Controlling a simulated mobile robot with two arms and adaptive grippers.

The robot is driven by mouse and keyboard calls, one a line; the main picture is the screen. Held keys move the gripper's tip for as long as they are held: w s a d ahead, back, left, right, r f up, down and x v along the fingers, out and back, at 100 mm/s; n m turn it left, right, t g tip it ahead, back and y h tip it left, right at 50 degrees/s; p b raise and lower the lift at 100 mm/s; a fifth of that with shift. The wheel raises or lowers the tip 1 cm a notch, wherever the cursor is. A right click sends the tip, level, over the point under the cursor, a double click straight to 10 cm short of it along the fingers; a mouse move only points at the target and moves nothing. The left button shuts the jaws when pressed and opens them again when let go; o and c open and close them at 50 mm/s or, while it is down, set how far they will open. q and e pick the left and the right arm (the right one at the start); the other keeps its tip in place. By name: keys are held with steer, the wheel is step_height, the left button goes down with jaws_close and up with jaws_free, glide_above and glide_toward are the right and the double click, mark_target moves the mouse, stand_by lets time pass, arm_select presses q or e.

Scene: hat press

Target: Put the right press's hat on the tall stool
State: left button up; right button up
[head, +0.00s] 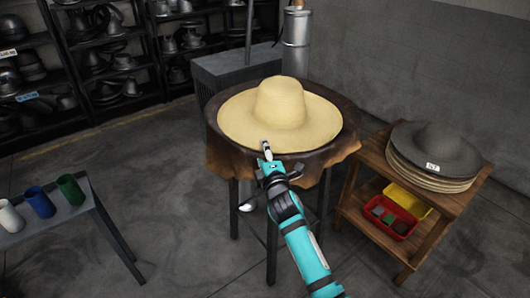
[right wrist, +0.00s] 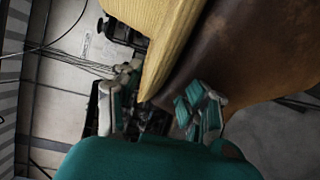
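A straw hat (head: 283,104) with a wide brim lies crown up on a tall round stool (head: 219,158) with a brown leather-like cover. My right gripper (head: 267,160) is at the near edge of the brim. In the right wrist view its fingers (right wrist: 162,98) stand apart, with the edge of the straw brim (right wrist: 165,40) between or just in front of them. I cannot tell whether either finger touches the brim. The brown cover (right wrist: 235,60) shows beside the right finger. My left gripper is not in view. No press can be made out clearly.
A wooden shelf stand (head: 368,158) at right bears a grey hat (head: 437,146) on stacked brims, with red (head: 391,216) and yellow (head: 409,199) bins below. A grey table (head: 62,225) with several cups is at left. A metal cylinder (head: 296,42) and dark shelves stand behind.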

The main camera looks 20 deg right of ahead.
steer(key=shift+o, duration=0.4)
steer(key=shift+s+r, duration=0.1)
steer(key=shift+r, duration=0.25)
steer(key=s+a, duration=0.1)
steer(key=s, duration=1.1)
steer(key=s+f+m+g+y, duration=0.1)
steer(key=s+f+m+g, duration=0.2)
steer(key=f, duration=1)
steer(key=s+a+f+m+g, duration=0.15)
steer(key=s+f, duration=0.35)
steer(key=f, duration=0.7)
steer(key=s+f+m+g+y, duration=0.15)
steer(key=s+f+g, duration=0.25)
steer(key=f, duration=0.9)
steer(key=s+d+f+m+g, duration=0.2)
steer(key=s+f, duration=0.5)
steer(key=s, duration=0.5)
steer(key=s+d+f+m+g, duration=0.2)
steer(key=s+f, duration=0.5)
steer(key=s, duration=0.5)
steer(key=s+d+f+m+g, duration=0.2)
steer(key=s+f+m+g, duration=0.2)
steer(key=s+f, duration=0.3)
steer(key=s+m+h, duration=0.1)
steer(key=s, duration=0.4)
steer(key=shift+s, duration=0.3)
